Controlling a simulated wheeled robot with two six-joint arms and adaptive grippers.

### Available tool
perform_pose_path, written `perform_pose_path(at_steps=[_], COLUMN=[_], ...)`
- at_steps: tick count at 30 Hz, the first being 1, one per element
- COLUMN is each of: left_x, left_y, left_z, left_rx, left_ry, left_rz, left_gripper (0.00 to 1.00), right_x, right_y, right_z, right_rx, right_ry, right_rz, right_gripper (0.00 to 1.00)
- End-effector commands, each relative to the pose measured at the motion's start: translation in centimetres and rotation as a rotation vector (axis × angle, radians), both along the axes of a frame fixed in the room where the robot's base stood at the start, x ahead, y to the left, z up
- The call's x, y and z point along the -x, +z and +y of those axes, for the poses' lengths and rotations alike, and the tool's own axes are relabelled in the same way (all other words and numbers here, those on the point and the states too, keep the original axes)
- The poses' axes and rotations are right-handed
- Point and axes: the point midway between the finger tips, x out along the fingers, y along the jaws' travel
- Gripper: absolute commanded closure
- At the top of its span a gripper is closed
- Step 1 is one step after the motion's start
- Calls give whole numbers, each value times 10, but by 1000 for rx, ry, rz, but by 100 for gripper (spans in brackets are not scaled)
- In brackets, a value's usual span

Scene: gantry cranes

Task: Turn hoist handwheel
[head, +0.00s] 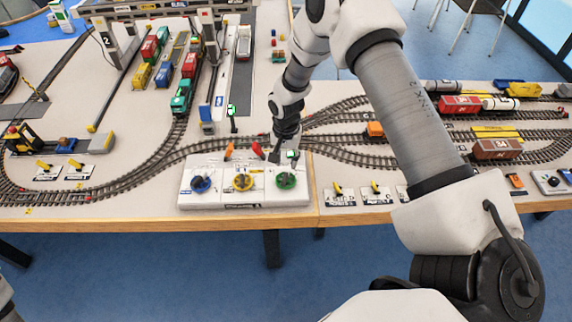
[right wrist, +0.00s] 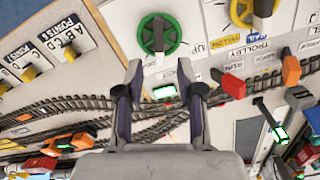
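A white control panel (head: 232,203) at the table's front edge carries three handwheels: blue (head: 202,184), yellow (head: 243,182) and green (head: 286,180). The green one also shows at the top of the right wrist view (right wrist: 158,35), with a dark knob across it and an "UP" label to its right. I cannot read which wheel is marked hoist. My right gripper (head: 284,155) is above the back of the panel, just behind the green wheel. In the wrist view its fingers (right wrist: 158,78) are apart with nothing between them, short of the wheel. My left gripper is out of view.
A red lever (head: 256,149) and an orange lever (head: 229,151) stand on the panel's back edge, left of my right gripper. Model tracks (head: 140,178) run close behind. Small yellow point switches (head: 376,187) lie to the right.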

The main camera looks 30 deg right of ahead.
Motion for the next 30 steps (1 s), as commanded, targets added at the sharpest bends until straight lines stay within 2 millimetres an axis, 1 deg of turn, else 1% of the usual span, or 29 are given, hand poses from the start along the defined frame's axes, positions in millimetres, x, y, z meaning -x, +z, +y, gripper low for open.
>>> perform_pose_path(at_steps=[1,3,6,9,12,30], left_x=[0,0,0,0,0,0], left_y=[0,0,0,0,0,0], left_z=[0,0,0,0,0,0], left_rx=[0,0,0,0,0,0], left_ry=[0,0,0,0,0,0], left_rz=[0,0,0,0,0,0], left_gripper=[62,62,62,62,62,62], right_x=[-1,-1,-1,0,0,0], right_y=[15,32,50,60,62,62], right_z=[0,0,0,0,0,0], right_rx=[0,0,0,0,1,0], right_ry=[0,0,-1,0,0,0], right_rz=[-5,-4,-3,0,1,0], right_gripper=[62,62,62,62,62,62])
